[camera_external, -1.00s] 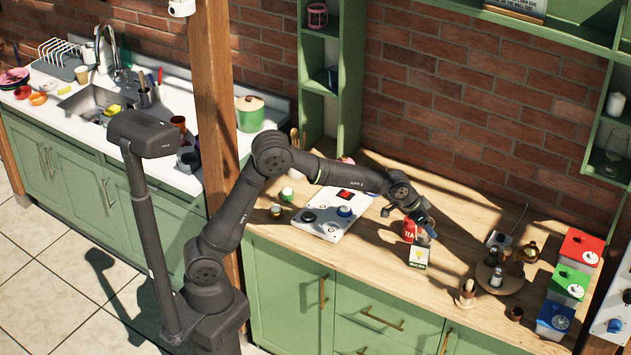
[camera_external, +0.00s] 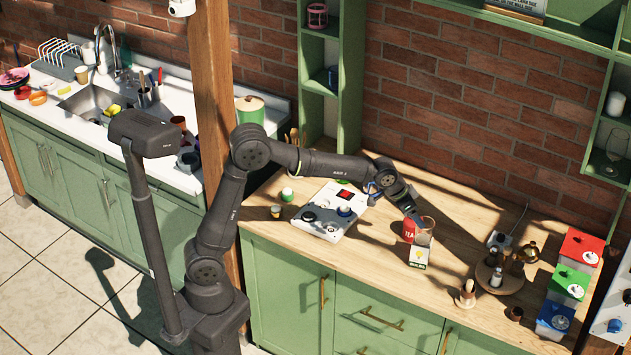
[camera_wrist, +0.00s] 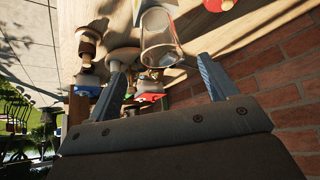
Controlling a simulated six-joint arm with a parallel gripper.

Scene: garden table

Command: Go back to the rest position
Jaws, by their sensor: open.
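My gripper (camera_external: 418,222) is over the wooden counter (camera_external: 456,243), close above a red tin (camera_external: 409,231) and a white box with a yellow mark (camera_external: 418,257). In the wrist view my gripper (camera_wrist: 163,80) shows two blue fingers spread wide apart. A clear glass (camera_wrist: 158,38) appears beyond and between the fingers, apart from them as far as I can tell. Nothing is held between the fingers.
A white panel with knobs and a red display (camera_external: 332,211) lies left of my gripper. A round wooden tray (camera_external: 507,284) with small bottles stands to the right, near red (camera_external: 581,246), green (camera_external: 568,283) and blue (camera_external: 555,317) boxes. A brick wall rises behind.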

